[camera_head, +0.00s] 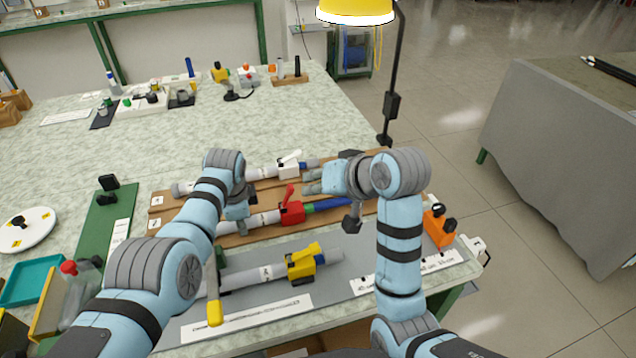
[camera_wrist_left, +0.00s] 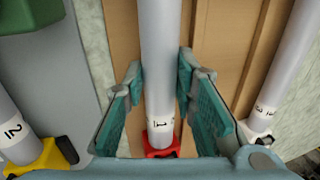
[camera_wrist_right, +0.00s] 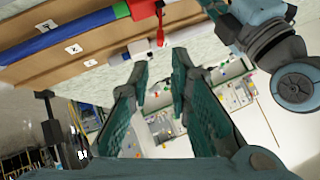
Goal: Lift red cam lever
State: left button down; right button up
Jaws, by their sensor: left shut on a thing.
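The red cam lever (camera_head: 290,193) stands up from a red clamp block (camera_head: 292,213) on the middle rod, grey on the left and blue on the right. The lever also shows in the right wrist view (camera_wrist_right: 160,30); the block's red body shows in the left wrist view (camera_wrist_left: 160,149). My left gripper (camera_head: 240,222) is shut on the grey part of this rod (camera_wrist_left: 158,70), left of the block. My right gripper (camera_head: 308,182) is open and empty, above and right of the lever in the head view, apart from it.
A rod with a white clamp (camera_head: 288,168) lies behind. A rod with a yellow clamp (camera_head: 302,262) lies in front.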

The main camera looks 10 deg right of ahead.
aim_at(291, 185)
jog(key=shift+o, duration=1.4)
jog(key=shift+w+r, duration=0.15)
jog(key=shift+r, duration=0.2)
jog(key=w+d+r, duration=0.1)
jog(key=w+r, duration=0.5)
jog(key=r, duration=0.1)
jog(key=w+a+f+g, duration=0.1)
jog(key=f, duration=0.4)
jog(key=a+f+g, duration=0.2)
jog(key=f, duration=0.2)
jog(key=w+a+f+n+g, duration=0.1)
jog(key=f, duration=0.4)
jog(key=shift+w+a+f+g+y, duration=0.3)
jog(key=shift+w+a+f, duration=0.05)
jog(key=shift+c, duration=0.4)
grip_shut()
